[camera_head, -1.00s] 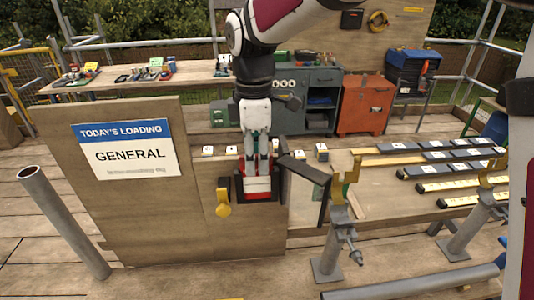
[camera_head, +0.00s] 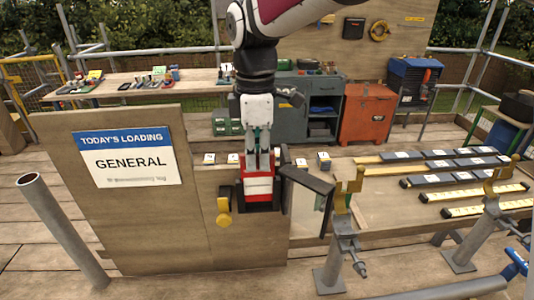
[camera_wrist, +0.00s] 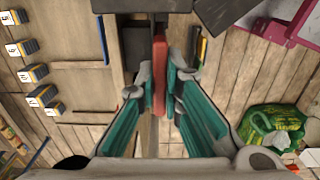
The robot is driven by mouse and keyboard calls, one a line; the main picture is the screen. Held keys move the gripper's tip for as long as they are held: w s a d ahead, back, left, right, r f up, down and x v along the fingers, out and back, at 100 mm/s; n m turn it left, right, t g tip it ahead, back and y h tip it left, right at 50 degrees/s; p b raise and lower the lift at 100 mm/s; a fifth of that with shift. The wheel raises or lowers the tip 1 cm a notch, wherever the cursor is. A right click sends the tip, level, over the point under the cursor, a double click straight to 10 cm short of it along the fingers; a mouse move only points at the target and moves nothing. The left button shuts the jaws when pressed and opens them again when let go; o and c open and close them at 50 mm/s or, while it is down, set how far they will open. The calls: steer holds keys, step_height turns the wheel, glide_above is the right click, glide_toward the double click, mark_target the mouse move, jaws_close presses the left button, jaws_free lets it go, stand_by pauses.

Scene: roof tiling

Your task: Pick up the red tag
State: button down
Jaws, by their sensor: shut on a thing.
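The red tag (camera_head: 258,186), red with a white band, is upright at an open dark box (camera_head: 264,205) on the wooden panel. My gripper (camera_head: 258,158) comes down from above and is closed on its upper part. In the wrist view the tag shows as a narrow red strip (camera_wrist: 159,72) between the two fingertips (camera_wrist: 158,90) of the teal-sided fingers. The tag's lower end is partly hidden by the box, and I cannot tell whether it is clear of it.
The box's dark-framed door (camera_head: 308,190) stands open at right. A yellow padlock-like piece (camera_head: 224,204) hangs at left. A metal stand with a yellow fork (camera_head: 348,195) is close on the right. The sign panel (camera_head: 125,158) is to the left. Open space lies above the box.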

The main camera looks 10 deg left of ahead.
step_height(320, 180, up, 16)
steer(key=b, duration=0.2)
steer(key=shift+f, duration=0.15)
stand_by(0.4)
